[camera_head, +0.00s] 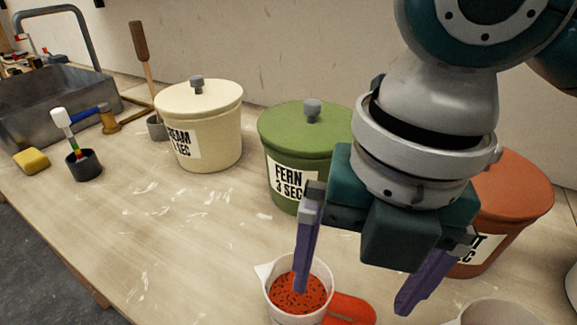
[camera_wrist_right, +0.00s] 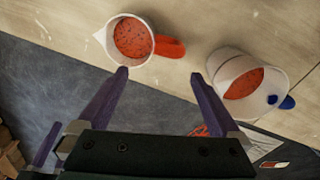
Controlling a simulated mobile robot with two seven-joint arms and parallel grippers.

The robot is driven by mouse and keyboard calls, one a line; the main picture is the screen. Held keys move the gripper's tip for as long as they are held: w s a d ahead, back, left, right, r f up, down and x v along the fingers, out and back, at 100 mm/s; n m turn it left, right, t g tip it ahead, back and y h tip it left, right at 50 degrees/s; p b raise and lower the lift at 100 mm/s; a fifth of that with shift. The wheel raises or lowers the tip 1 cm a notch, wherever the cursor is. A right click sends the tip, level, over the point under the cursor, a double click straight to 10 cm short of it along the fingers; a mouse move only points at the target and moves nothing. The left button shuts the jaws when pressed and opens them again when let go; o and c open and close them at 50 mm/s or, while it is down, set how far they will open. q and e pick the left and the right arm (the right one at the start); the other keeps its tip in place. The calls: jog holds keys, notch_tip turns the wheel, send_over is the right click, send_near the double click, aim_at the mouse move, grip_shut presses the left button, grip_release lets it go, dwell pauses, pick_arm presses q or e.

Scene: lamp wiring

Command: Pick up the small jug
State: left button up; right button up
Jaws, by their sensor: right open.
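A small white jug (camera_head: 312,298) with a spout and a red handle (camera_head: 350,310) stands upright on the bench at the bottom of the head view. It holds red material with dark specks. In the right wrist view the jug (camera_wrist_right: 130,38) is beyond the fingertips, with its red handle (camera_wrist_right: 170,47) above the gap between them. My right gripper (camera_head: 352,298) is open and empty. Its left finger overlaps the jug in the head view, and its right finger is to the right of the handle. My left gripper is out of view.
A larger white vessel (camera_wrist_right: 225,75) with red contents and a blue part stands right of the jug. Cream (camera_head: 222,125), green (camera_head: 285,135) and orange-red (camera_head: 515,190) lidded pots line the back. The bench left of the jug is clear.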

aim_at(347, 313)
jog(key=shift+w+d+f+n, duration=0.3)
jog(key=shift+w+d+f, duration=0.05)
jog(key=shift+f, duration=0.25)
notch_tip(347, 313, down, 4)
jog(key=shift+a+f, duration=0.1)
notch_tip(347, 313, down, 5)
jog(key=shift+w+f+b, duration=0.15)
jog(key=shift+f+b, duration=0.05)
jog(key=shift+b, duration=0.2)
grip_shut()
